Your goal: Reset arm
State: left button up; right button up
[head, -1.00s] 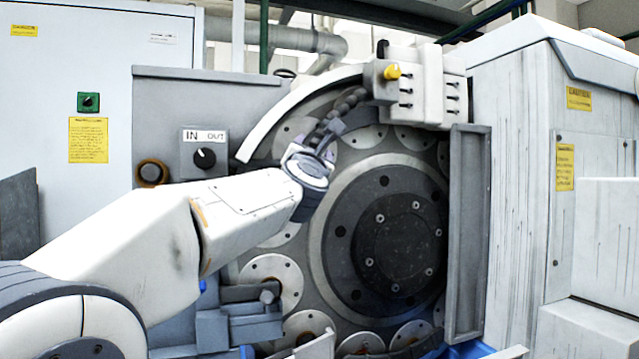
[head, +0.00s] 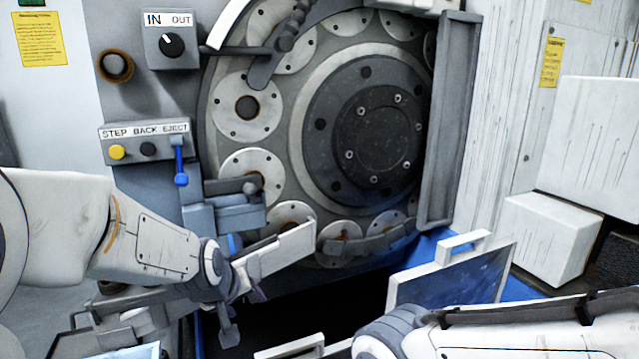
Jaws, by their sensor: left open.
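My left arm reaches in from the left at the lower part of the head view. My left gripper (head: 243,308) is at the arm's end, low in front of the ring grinder (head: 372,130). Its jaws are open, and I see nothing between them. My right arm (head: 500,330) lies across the lower right corner; its gripper does not show.
A pale chute-like plate (head: 285,250) is close above the left gripper. A panel marked STEP BACK EJECT (head: 150,143) with a blue lever (head: 181,165) is above my left arm. A grey door (head: 447,120) stands open at right. A white-handled blue panel (head: 450,275) is near my right arm.

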pick_arm(q)
jog(key=s+a+f+m+g+y, duration=0.1)
jog(key=s+a+f+m+g, duration=0.1)
jog(key=s+f, duration=0.3)
jog(key=s+a+f+m+g, duration=0.2)
jog(key=s+f+m, duration=0.1)
jog(key=s, duration=0.5)
jog(key=s+d+r+m+g+h+p, duration=0.1)
jog(key=s+d+r+m+g+p, duration=0.2)
jog(key=s+d+r, duration=0.9)
jog(key=s+d+m+p, duration=0.1)
jog(key=s+m+p, duration=0.1)
jog(key=m+p, duration=0.1)
jog(key=shift+d+r+m+p, duration=0.15)
jog(key=shift+d+m+p, duration=0.25)
jog(key=shift+m, duration=0.3)
jog(key=shift+c, duration=0.4)
